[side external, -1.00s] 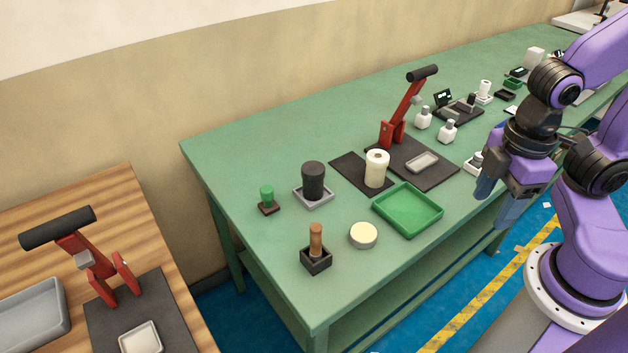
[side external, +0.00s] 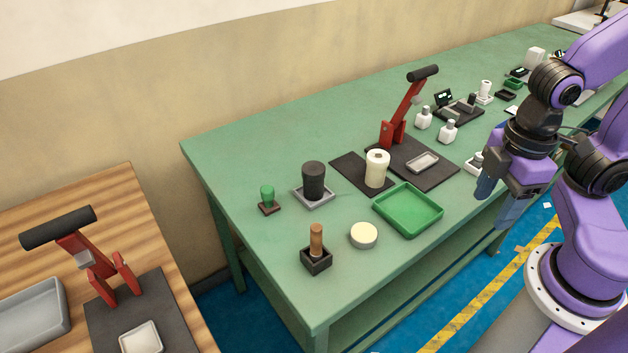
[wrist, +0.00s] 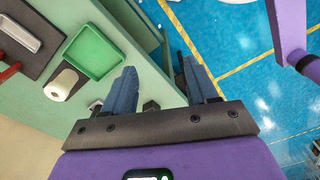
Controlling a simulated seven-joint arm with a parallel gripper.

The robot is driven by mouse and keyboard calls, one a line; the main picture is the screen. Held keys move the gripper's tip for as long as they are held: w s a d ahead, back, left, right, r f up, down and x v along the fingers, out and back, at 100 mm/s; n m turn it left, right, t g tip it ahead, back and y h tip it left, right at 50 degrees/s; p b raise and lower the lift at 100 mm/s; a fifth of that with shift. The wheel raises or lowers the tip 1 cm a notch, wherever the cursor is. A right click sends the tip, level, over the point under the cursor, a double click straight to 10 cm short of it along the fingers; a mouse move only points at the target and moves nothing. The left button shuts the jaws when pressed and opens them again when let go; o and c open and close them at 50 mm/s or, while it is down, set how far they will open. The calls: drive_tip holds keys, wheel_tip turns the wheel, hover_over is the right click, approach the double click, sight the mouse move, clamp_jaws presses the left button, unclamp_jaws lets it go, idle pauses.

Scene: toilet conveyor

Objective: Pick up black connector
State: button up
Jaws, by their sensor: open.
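A black cylinder (side external: 313,180) stands upright on a small grey tray (side external: 328,196) in the side view; it is the plainest black part, but I cannot tell whether it is the connector. My gripper (side external: 495,203) points down at the table's right front edge, open, well to the right of that cylinder. In the wrist view its two blue-grey fingers (wrist: 160,72) are spread wide with nothing held. A small dark block (wrist: 151,106) shows near the finger bases there; I cannot tell what it is.
A green tray (side external: 380,213), a cream roll (side external: 377,169), a red lever press (side external: 393,130), a wooden-handled tool (side external: 316,240) and a cream-topped disc (side external: 363,236) stand on the green table (side external: 262,155). White bottles (side external: 448,132) stand behind. The table's near-left end has bare room.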

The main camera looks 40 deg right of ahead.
drive_tip(key=o, duration=0.5)
drive_tip(key=n+t+h, duration=0.9)
drive_tip(key=n+h, duration=0.2)
drive_tip(key=n, duration=0.3)
hover_over(311, 184)
drive_tip(key=s+a, duration=0.3)
wheel_tip(311, 184, down, 7)
drive_tip(key=shift+m, duration=0.3)
wheel_tip(311, 184, down, 7)
drive_tip(key=shift+w+a+f, duration=0.1)
drive_tip(key=shift+a, duration=0.05)
drive_tip(key=shift+x, duration=3.75)
